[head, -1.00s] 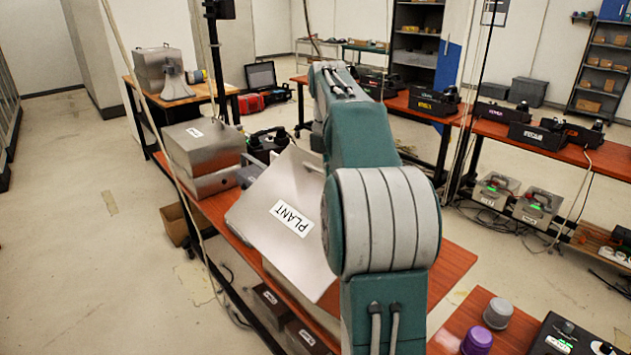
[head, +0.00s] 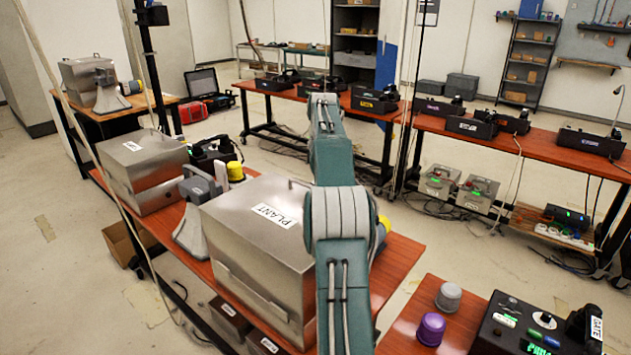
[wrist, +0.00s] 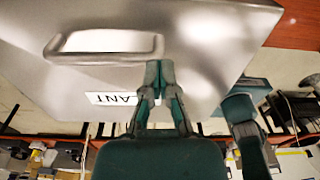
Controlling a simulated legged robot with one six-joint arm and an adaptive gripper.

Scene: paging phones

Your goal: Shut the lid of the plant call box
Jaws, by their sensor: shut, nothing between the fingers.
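The plant call box (head: 250,260) is a silvery metal box on the near orange table. Its lid (head: 245,205), with a white PLANT label (head: 276,215), now lies down over the box; no open gap shows in the head view. My arm hides the box's right side. In the wrist view the metal surface (wrist: 205,35) carries a raised handle (wrist: 105,45) and the partly covered label (wrist: 112,98). My gripper (wrist: 160,72) is shut and empty, its tips in front of this surface beside the handle. I cannot tell whether they touch it. The head view hides my gripper behind my arm.
A second metal box (head: 143,165) and a grey horn (head: 197,215) stand left of the plant box. A purple knob (head: 431,328) and a grey knob (head: 448,296) sit on the right table, beside a black console (head: 530,325). A thin pole and cables rise at the left.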

